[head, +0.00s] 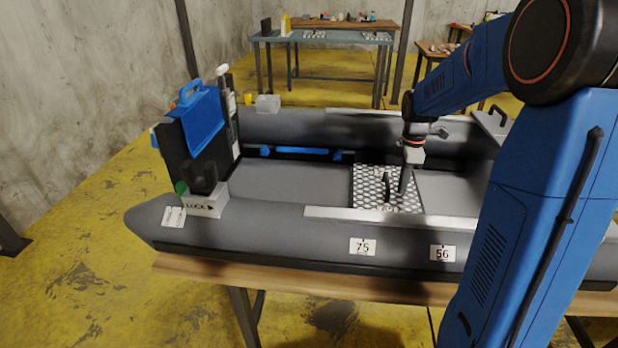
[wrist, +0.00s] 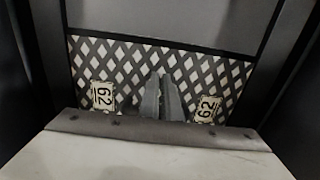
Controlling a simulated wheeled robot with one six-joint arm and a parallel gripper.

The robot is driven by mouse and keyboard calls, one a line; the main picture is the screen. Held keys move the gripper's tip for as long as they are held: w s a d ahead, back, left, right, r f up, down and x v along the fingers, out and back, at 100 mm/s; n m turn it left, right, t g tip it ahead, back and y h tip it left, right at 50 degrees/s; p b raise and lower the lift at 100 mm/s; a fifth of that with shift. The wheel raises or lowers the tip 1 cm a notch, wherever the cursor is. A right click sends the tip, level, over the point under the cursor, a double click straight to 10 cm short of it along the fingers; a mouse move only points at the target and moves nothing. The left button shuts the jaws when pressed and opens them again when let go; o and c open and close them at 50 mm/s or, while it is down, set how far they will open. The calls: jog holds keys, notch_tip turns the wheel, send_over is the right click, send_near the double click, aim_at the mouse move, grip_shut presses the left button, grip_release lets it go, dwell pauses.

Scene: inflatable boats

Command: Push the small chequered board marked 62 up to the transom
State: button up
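The chequered board (head: 368,187) lies flat on the boat's floor, right of its middle. Its black-and-white lattice fills a band across the wrist view (wrist: 130,65), with a 62 label near each side. My gripper (head: 405,184) points down at the board's right part in the head view. In the wrist view its fingertips (wrist: 161,92) are close together between the two labels, with nothing seen between them. I cannot tell whether they touch the board. The transom is at the boat's left end, by the dark upright panel (head: 178,158) with the blue-topped motor; much of it is hidden.
Bare grey floor (head: 290,182) lies between the board and the left end. Grey side tubes (head: 275,232) border it along both sides. A blue bar (head: 305,151) lies along the far side. A white block marked LUCK (head: 205,206) sits at the near left corner.

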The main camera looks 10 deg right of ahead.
aim_at(309, 188)
jog(key=shift+w+a+f, duration=0.15)
jog(key=shift+w+a, duration=1.15)
jog(key=shift+a, duration=3.45)
jog(key=shift+w+a+f, duration=0.1)
jog(key=shift+w+a, duration=1.15)
jog(key=shift+a, duration=3.45)
jog(key=shift+w+a+f, duration=0.15)
jog(key=shift+w+a, duration=1.15)
jog(key=shift+a, duration=3.45)
jog(key=shift+d, duration=0.15)
jog(key=shift+s+d+r, duration=0.1)
jog(key=shift+s+d, duration=0.15)
jog(key=shift+d, duration=0.6)
notch_tip(309, 188, up, 9)
jog(key=shift+w+r, duration=0.15)
jog(key=shift+d, duration=0.1)
